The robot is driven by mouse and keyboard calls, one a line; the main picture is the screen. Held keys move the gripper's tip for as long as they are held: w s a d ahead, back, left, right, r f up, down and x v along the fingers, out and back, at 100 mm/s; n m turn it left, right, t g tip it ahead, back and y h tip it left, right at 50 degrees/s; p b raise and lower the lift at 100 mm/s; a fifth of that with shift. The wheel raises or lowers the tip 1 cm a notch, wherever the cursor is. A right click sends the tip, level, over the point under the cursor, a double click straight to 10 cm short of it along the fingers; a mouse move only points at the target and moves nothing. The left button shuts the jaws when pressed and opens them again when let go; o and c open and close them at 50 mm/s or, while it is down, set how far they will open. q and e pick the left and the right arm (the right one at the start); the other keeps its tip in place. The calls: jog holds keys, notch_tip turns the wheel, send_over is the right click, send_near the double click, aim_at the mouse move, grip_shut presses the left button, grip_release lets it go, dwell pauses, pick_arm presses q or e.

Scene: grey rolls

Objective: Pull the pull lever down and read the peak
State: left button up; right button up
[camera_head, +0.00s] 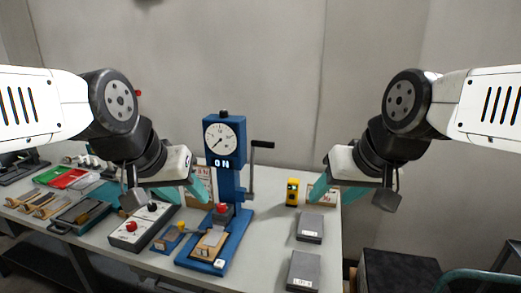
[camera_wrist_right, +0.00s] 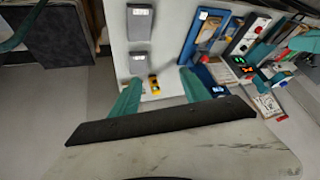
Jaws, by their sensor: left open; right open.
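The blue test stand (camera_head: 226,185) stands on the table with a round white dial (camera_head: 221,138) and a lit display reading "ON". The dial's needle points to the lower left. The pull lever (camera_head: 262,144), with a black handle, sticks out to the right of the stand, high up. My left gripper (camera_head: 204,192) is open and empty, left of the stand. My right gripper (camera_head: 318,188) is open and empty, to the right of the lever and apart from it. In the right wrist view its teal fingers (camera_wrist_right: 157,92) are spread over the table's edge.
A yellow device (camera_head: 293,192) and two grey blocks (camera_head: 309,227) lie on the right of the table. A control box (camera_head: 144,227) with a red button stands left of the stand. Trays and tools (camera_head: 75,213) fill the far left. A dark box (camera_head: 398,276) stands beyond the table's right edge.

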aim_at(271, 144)
jog(key=shift+c, duration=0.4)
jog(key=shift+w+a, duration=0.1)
jog(key=shift+c, duration=0.8)
jog(key=w+a+m+g+y, duration=0.3)
jog(key=w+a+m+y, duration=0.35)
jog(key=w+a, duration=0.4)
jog(key=w+d+f+m+t+y, duration=0.1)
jog(key=w+m+t, duration=0.1)
jog(key=w, duration=0.5)
jog(key=w+d+f+m+t+y, duration=0.1)
jog(key=w+m+y, duration=0.1)
jog(key=w, duration=0.5)
jog(key=w+d+f+m+t+y, duration=0.1)
jog(key=w+d+f+m+t, duration=0.1)
jog(key=w, duration=0.6)
jog(key=shift+m+t, duration=0.3)
jog(key=shift+m, duration=0.35)
jog(key=x, duration=0.7)
jog(key=shift+w+a, duration=0.2)
jog(key=shift+w, duration=0.05)
jog(key=shift+c, duration=0.2)
